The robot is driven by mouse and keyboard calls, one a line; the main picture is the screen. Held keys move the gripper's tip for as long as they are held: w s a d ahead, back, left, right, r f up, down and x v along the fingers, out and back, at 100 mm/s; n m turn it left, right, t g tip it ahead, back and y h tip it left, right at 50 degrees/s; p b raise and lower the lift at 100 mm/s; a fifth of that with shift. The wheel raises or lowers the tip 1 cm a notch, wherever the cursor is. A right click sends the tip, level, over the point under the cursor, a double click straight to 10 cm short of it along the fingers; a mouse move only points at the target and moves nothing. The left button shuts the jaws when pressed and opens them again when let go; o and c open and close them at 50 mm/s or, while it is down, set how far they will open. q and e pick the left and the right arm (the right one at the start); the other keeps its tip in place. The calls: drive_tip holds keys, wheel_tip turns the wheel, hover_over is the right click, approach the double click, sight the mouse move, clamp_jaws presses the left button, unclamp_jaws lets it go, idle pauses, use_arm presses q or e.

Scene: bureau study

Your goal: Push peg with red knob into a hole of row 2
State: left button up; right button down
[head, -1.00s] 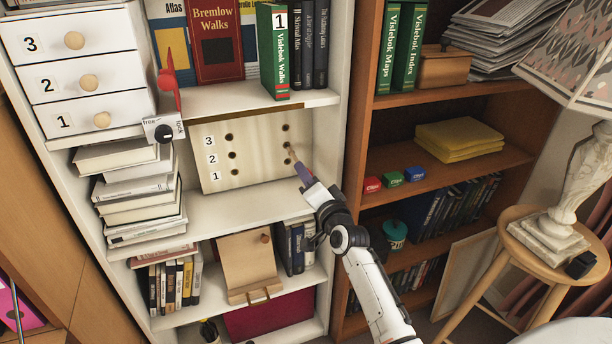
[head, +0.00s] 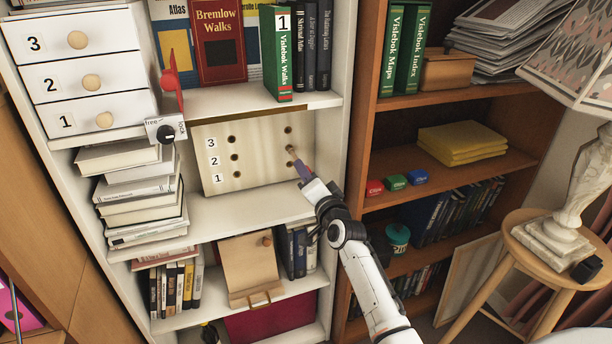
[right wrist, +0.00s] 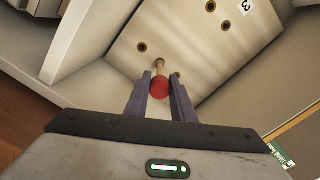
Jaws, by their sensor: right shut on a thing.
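A pale board (head: 260,148) stands on a shelf of the white bookcase, with rows marked 3, 2, 1 from top to bottom and a hole column at each side. My right gripper (head: 299,168) is in front of its right column, shut on the peg with the red knob (right wrist: 159,88). In the right wrist view, the knob sits between the two fingertips (right wrist: 160,80) and the pale shaft points at the board. The shaft's end meets the board at the middle hole of that column, row 2. How deep it sits is unclear. My left gripper is out of view.
A red lever (head: 170,90) with a free/lock dial (head: 167,132) is at the board's upper left. A book stack (head: 142,190) stands left of the board. The shelf above holds books (head: 277,60). The bookcase's right side wall is close to my right gripper.

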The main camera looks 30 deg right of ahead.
drive_tip(key=shift+b+x, duration=0.45)
drive_tip(key=shift+x, duration=0.6)
idle(0.4)
drive_tip(key=c, duration=0.9)
unclamp_jaws()
drive_tip(key=shift+c, duration=0.2)
